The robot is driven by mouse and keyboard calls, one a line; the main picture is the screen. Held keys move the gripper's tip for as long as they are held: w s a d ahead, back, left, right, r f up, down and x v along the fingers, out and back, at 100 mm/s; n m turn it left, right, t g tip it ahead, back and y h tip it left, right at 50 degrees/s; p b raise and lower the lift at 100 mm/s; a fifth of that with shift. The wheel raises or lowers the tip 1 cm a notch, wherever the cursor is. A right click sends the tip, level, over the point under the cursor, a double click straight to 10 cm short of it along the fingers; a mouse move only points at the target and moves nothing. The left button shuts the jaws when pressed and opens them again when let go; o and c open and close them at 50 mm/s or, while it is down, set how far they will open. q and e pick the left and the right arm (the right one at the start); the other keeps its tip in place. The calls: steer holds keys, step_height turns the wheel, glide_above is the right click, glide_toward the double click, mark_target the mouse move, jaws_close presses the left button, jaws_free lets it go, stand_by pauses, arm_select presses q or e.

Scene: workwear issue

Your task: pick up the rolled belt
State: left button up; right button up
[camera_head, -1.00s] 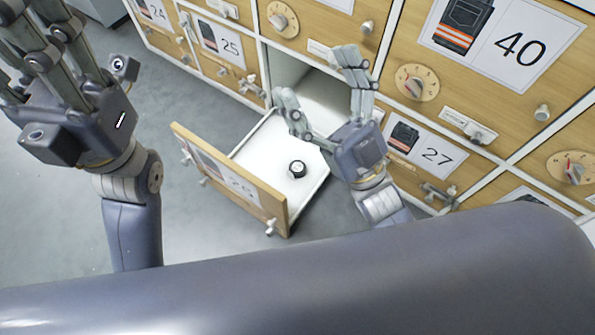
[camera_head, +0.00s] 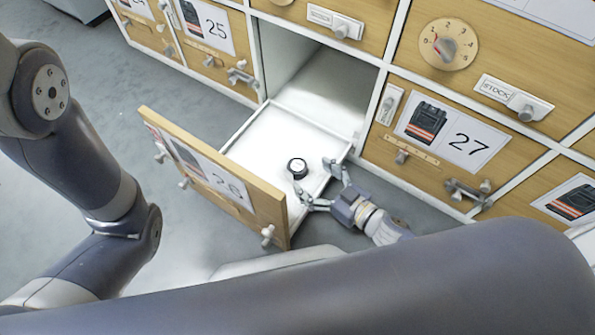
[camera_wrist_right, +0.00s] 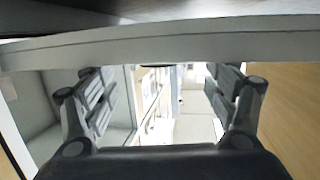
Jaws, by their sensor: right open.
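The rolled belt (camera_head: 297,168) is a small dark coil with a pale top. It lies on the white floor of the open drawer (camera_head: 262,118), whose wooden front is marked 26. My right gripper (camera_head: 313,180) is open and empty in the head view, at the drawer's right side, with its fingertips close to the belt and pointing toward it. The belt is not between the fingers. In the right wrist view the open fingers (camera_wrist_right: 160,105) stand wide apart, and I cannot make out the belt clearly there. My left gripper is out of view; only arm links show.
The cabinet's closed drawers, such as drawer 27 (camera_head: 440,135) and drawer 25 (camera_head: 205,45), carry protruding latches and knobs. The open drawer's front panel (camera_head: 215,185) stands up on the left. A pale edge (camera_wrist_right: 160,42) crosses the wrist view. Grey floor is clear at left.

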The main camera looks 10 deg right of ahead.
mark_target(303, 170)
steer(key=b+x, duration=0.2)
steer(key=x, duration=0.4)
steer(key=shift+b, duration=0.4)
steer(key=shift+w+a, duration=0.1)
steer(key=shift+w, duration=0.15)
steer(key=shift+c, duration=0.4)
steer(key=c, duration=1.2)
